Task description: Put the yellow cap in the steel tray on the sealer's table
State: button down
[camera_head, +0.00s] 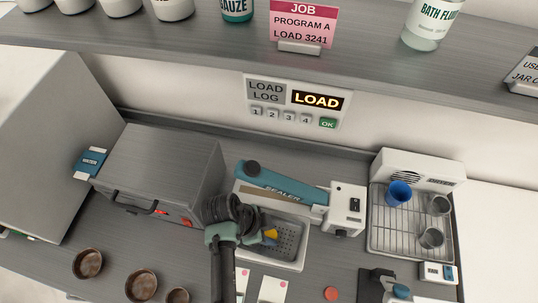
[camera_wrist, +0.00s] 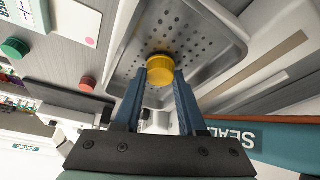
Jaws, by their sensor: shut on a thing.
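The yellow cap (camera_head: 271,233) is between my gripper's blue fingertips (camera_head: 268,239). In the wrist view the yellow cap (camera_wrist: 161,69) is round with a ridged side, and my gripper (camera_wrist: 161,78) is shut on it. The perforated steel tray (camera_head: 291,240) lies in front of the sealer. It fills the upper middle of the wrist view (camera_wrist: 216,52), behind the cap. The cap appears over the tray; its exact height above the tray floor cannot be told. My arm hides the tray's left part in the head view.
The teal sealer (camera_head: 282,185) stands just behind the tray. A steel box (camera_head: 160,165) stands left, and a rack (camera_head: 410,225) with blue and grey cups stands right. A red cap (camera_head: 331,294) lies near the front. Brown bowls (camera_head: 141,285) stand front left.

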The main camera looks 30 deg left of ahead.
jog(key=shift+f, duration=0.2)
jog(key=shift+c, duration=2.4)
grip_release()
jog(key=shift+r, duration=0.2)
jog(key=b+v, duration=0.1)
jog(key=v, duration=1.1)
jog(key=shift+b, duration=0.35)
